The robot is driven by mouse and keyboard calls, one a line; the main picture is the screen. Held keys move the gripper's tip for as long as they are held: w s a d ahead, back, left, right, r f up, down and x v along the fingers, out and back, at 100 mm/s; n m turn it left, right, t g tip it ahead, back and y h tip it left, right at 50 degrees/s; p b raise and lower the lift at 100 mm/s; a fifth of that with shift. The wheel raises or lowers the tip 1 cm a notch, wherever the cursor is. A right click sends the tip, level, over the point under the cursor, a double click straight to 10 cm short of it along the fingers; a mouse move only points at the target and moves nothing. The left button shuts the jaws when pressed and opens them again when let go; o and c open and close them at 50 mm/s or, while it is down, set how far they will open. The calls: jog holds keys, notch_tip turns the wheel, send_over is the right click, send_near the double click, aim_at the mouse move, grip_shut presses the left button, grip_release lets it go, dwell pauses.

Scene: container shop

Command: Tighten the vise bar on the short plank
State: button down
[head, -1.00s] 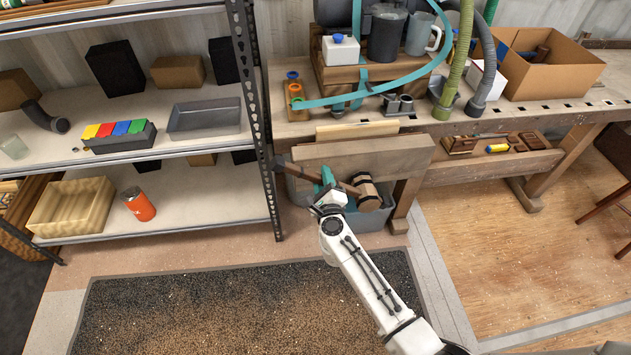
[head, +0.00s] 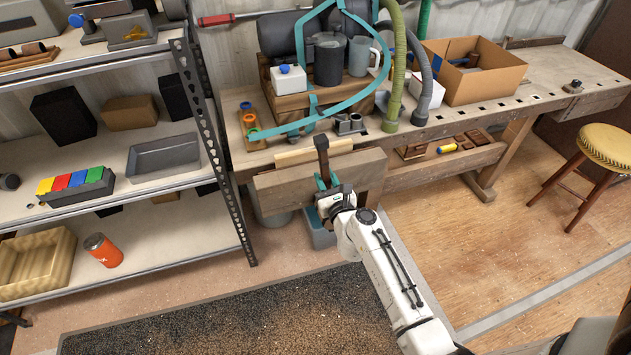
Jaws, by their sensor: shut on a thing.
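The vise bar (head: 322,152) is a dark bar standing nearly upright in front of the vise, its upper end rising above the vise jaw. My gripper (head: 324,183), with teal fingers, is shut on the bar below that upper end. The vise's wide wooden front jaw (head: 275,190) stands at the bench's left front. The short plank (head: 298,156) is pale, and its top edge shows between the jaw and the bench. The bar's lower part and the screw hub are hidden behind my gripper and wrist.
The workbench (head: 440,128) carries a blue-strapped wooden crate (head: 285,103), hoses and a cardboard box (head: 470,85). A metal shelf (head: 150,230) stands close at left. A stool (head: 603,147) is at right; open floor lies between.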

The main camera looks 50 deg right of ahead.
jog(key=s+d+f+m, duration=0.6)
jog(key=s+d+m, duration=0.2)
jog(key=d+m, duration=0.3)
jog(key=shift+s+d, duration=0.25)
jog(key=shift+d, duration=0.1)
jog(key=shift+f, duration=0.15)
dwell(0.3)
jog(key=c, duration=1.2)
grip_release()
jog(key=shift+o, duration=1.2)
jog(key=shift+w+r, duration=0.1)
jog(key=shift+r, duration=0.15)
